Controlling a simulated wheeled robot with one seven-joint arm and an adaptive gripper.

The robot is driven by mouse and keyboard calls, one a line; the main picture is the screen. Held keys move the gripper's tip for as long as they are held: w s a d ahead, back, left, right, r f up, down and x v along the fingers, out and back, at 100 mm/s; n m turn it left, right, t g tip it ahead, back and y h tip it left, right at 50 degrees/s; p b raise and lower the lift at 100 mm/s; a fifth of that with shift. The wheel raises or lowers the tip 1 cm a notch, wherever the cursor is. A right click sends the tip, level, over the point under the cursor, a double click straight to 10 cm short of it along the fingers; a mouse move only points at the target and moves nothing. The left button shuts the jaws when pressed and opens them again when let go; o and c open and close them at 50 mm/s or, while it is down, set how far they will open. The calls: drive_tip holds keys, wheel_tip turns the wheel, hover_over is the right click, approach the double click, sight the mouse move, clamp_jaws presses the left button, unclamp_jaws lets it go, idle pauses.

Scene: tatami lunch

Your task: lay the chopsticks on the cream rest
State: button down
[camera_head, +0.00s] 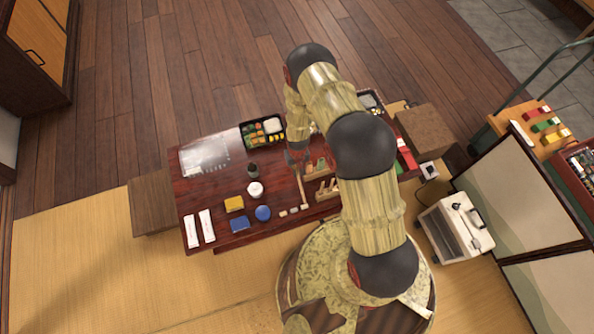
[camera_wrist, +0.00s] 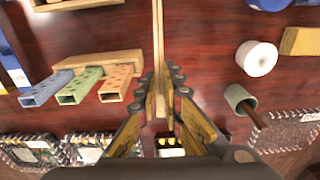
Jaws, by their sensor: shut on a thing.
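My gripper (camera_wrist: 160,100) is shut on the chopsticks (camera_wrist: 158,35), a thin pale wooden length running from between the fingertips to the top edge of the wrist view. In the head view the chopsticks (camera_head: 302,188) point toward the near edge of the table, below my gripper (camera_head: 297,158). Several small pale pieces, which look like rests, lie in a row near the table's front edge; one is at the left end (camera_head: 283,212). I cannot tell which is the cream rest. The chopsticks' near end appears close to the row's right end; contact cannot be told.
A wooden block (camera_wrist: 100,62) with blue, green and orange square tubes stands beside the chopsticks. A bento (camera_head: 262,132) lies at the back.

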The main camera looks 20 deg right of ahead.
drive_tip(key=shift+s+a+f+g, duration=0.1)
drive_tip(key=shift+s+f+g, duration=0.3)
drive_tip(key=shift+s+g, duration=0.1)
drive_tip(key=shift+f+b, duration=2.2)
drive_tip(key=shift+f, duration=1.05)
drive_tip(key=c, duration=2)
unclamp_jaws()
drive_tip(key=o, duration=0.4)
drive_tip(key=shift+o, duration=1.1)
drive_tip(key=shift+r, duration=0.1)
